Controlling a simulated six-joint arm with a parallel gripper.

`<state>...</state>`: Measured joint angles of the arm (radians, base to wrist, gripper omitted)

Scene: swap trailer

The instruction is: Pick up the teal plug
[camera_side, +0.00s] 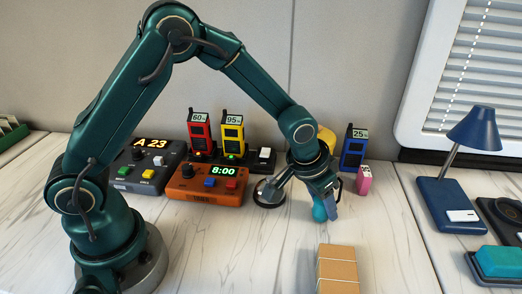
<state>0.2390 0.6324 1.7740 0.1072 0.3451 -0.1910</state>
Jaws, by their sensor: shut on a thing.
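The teal plug (319,212) is a small rounded teal piece right of the middle in the side view, low at my gripper's fingertips. My gripper (326,208) points down and is shut on the plug. The fingers and wrist hide the plug's upper part. I cannot tell whether its lower end touches the table.
Cardboard boxes (337,270) stand in front of my gripper. An orange clock unit (205,186), a blue handset (353,148) and a pink item (364,180) are behind or beside it. A blue lamp (475,130) stands right.

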